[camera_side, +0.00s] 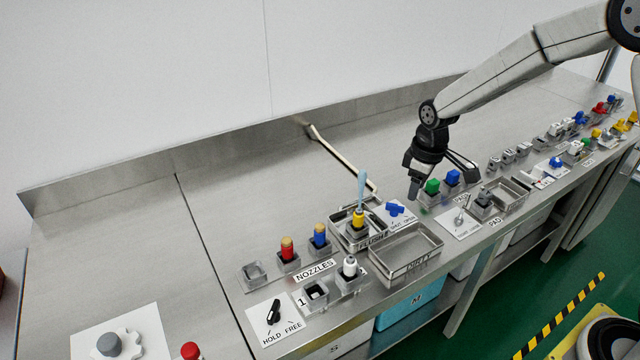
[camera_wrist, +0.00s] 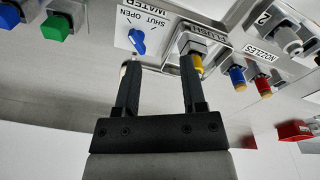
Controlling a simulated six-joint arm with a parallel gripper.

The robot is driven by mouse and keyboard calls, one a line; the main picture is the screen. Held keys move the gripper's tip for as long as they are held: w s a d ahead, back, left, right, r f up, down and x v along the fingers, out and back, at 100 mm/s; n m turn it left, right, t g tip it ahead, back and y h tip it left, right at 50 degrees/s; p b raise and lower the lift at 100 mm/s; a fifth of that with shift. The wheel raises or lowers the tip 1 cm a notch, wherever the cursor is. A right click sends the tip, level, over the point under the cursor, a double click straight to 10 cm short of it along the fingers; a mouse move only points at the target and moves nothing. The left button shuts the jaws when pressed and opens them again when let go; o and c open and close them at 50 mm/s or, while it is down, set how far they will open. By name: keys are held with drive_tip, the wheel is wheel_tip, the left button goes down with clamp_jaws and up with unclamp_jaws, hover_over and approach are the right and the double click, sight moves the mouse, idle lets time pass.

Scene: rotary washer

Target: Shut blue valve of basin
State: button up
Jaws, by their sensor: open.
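The blue valve (camera_side: 395,209) sits on a white label plate beside the flush basin (camera_side: 345,236). In the wrist view the valve (camera_wrist: 137,42) shows upside down, with SHUT and OPEN printed on its WATER plate; I cannot tell for sure which mark its handle points to. My gripper (camera_side: 442,180) is open and empty, above the bench and behind and right of the valve in the side view. In the wrist view its fingers (camera_wrist: 160,68) hang apart, close below the valve and basin.
Green (camera_side: 432,187) and blue (camera_side: 452,178) blocks stand right of the valve, close to my gripper. An empty metal tray (camera_side: 405,255) marked DIRTY lies in front. Nozzles in red (camera_side: 288,250) and blue (camera_side: 319,237) stand left. The bench behind is mostly clear.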

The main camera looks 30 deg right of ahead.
sight(395, 205)
drive_tip(key=w+f+n, duration=0.1)
drive_tip(key=w, duration=0.1)
drive_tip(key=w+d+f+n, duration=0.1)
drive_tip(key=w, duration=0.2)
drive_tip(key=w+d+f+n+g, duration=0.1)
drive_tip(key=w, duration=0.1)
drive_tip(key=shift+w+d+f, duration=0.15)
drive_tip(key=shift+d+f, duration=0.05)
drive_tip(key=shift+f, duration=0.1)
drive_tip(key=shift+f, duration=3.9)
drive_tip(key=shift+c, duration=0.2)
clamp_jaws()
